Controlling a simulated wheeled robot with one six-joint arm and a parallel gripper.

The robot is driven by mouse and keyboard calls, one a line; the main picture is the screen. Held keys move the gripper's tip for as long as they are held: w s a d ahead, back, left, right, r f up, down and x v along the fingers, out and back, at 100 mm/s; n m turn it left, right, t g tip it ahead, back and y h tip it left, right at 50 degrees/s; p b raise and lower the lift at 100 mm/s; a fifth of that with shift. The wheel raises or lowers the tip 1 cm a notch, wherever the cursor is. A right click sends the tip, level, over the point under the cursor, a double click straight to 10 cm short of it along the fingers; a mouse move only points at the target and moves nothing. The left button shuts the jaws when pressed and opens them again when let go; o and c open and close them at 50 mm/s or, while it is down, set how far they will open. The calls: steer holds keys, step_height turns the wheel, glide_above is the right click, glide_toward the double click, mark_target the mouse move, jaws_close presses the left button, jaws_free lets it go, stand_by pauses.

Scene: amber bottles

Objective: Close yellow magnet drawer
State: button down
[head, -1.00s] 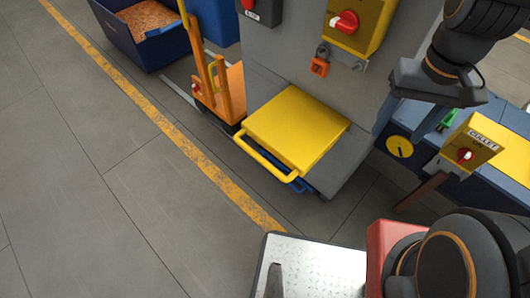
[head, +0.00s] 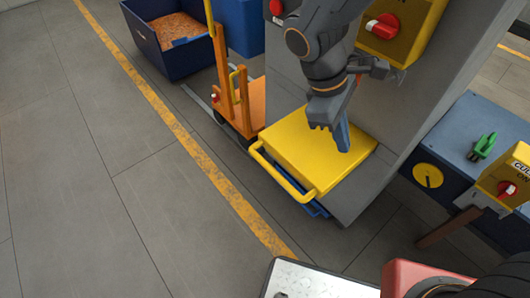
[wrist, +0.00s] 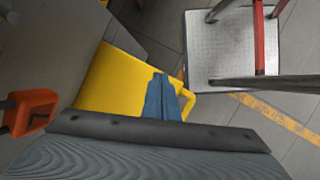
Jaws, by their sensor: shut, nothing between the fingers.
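The yellow drawer (head: 295,138) sticks out from the front of the grey cabinet (head: 385,125). Its yellow bar handle (head: 283,180) runs along its front edge. My gripper (head: 344,142) hangs over the drawer's top, behind the handle, with its blue fingers shut and empty. I cannot tell whether the fingertips touch the drawer. The wrist view shows the blue fingers (wrist: 162,90) together in front of the yellow drawer top (wrist: 105,82), with part of the handle (wrist: 191,104) just beyond them.
A blue part (head: 316,210) shows below the yellow drawer. An orange trolley (head: 242,105) stands left of the cabinet. An orange padlock (wrist: 30,110) hangs close by in the wrist view. A blue bench (head: 455,140) is at right. The floor at left is clear.

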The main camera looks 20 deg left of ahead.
steer(key=a+f+n+t+h+b, duration=0.1)
steer(key=a+f+n+t+b, duration=0.35)
steer(key=a+n, duration=0.65)
steer(key=n+t+b, duration=0.1)
steer(key=n+t, duration=0.2)
glide_toward(272, 150)
steer(key=shift+g+y, duration=0.25)
steer(key=shift+y, duration=0.05)
steer(key=b+x, duration=0.1)
steer(key=x, duration=0.3)
steer(key=shift+w+d+b, duration=0.15)
steer(key=shift+d+b, duration=0.2)
steer(key=shift+d, duration=0.05)
steer(key=shift+w+d+f, duration=0.2)
steer(key=shift+w+f, duration=0.1)
steer(key=shift+w, duration=0.1)
